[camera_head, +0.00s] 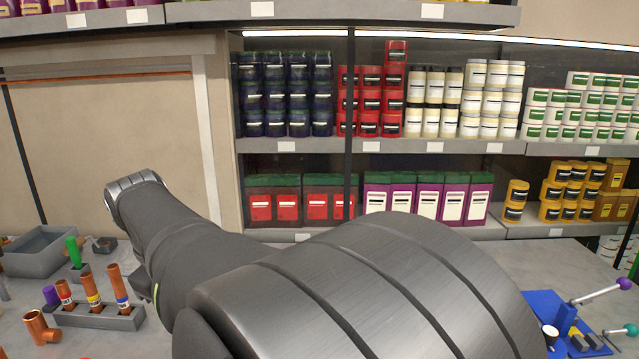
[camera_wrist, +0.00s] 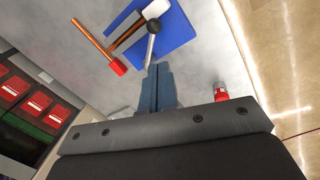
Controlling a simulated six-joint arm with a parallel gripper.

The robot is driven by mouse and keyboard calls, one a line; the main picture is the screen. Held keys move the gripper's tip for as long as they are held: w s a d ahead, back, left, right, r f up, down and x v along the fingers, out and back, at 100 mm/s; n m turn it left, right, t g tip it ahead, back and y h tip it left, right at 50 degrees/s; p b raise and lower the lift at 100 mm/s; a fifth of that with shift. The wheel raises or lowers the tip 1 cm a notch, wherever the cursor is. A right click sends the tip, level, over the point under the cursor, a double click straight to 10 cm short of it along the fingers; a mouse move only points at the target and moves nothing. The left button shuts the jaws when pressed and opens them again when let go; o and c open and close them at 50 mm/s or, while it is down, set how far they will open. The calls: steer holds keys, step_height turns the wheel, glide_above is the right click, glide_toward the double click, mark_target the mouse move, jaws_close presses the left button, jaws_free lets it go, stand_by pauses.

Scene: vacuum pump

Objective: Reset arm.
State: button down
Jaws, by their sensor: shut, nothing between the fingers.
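My arm fills the middle of the head view, and my gripper cannot be made out there. In the wrist view my gripper (camera_wrist: 160,72) shows as two dark blue-grey fingers pressed together, with nothing between them. Beyond the fingertips is a blue fixture (camera_wrist: 182,32) on the grey table, with a lever ending in a black knob (camera_wrist: 154,26). The picture does not show clearly whether the fingertips touch the lever. A copper rod with a red end (camera_wrist: 118,66) lies to the left of the fingers.
A grey rack (camera_head: 100,317) with copper tubes and a grey bin (camera_head: 40,255) stand at left. A blue fixture with a purple-knobbed lever (camera_head: 600,292) is at right. Stocked shelves (camera_head: 430,145) line the back. A red-and-white piece (camera_wrist: 220,92) is right of the fingers.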

step_height(320, 180, down, 7)
steer(key=w, duration=0.1)
steer(key=shift+d+r, duration=0.15)
steer(key=shift+d, duration=0.2)
steer(key=shift+w, duration=0.1)
stand_by(1.5)
steer(key=c, duration=1.8)
jaws_free()
steer(key=shift+r, duration=0.1)
steer(key=o, duration=0.3)
steer(key=shift+w+a+r+m, duration=0.1)
steer(key=shift+w+r+m, duration=0.15)
steer(key=shift+m, duration=0.25)
steer(key=o, duration=1.5)
steer(key=w+a+r+m+g, duration=0.1)
steer(key=w+r+m+g, duration=0.1)
steer(key=w+r+m, duration=0.4)
steer(key=r+m, duration=0.1)
steer(key=m, duration=0.4)
steer(key=shift+r, duration=0.2)
step_height(320, 180, down, 9)
steer(key=m, duration=0.1)
steer(key=shift+y, duration=0.3)
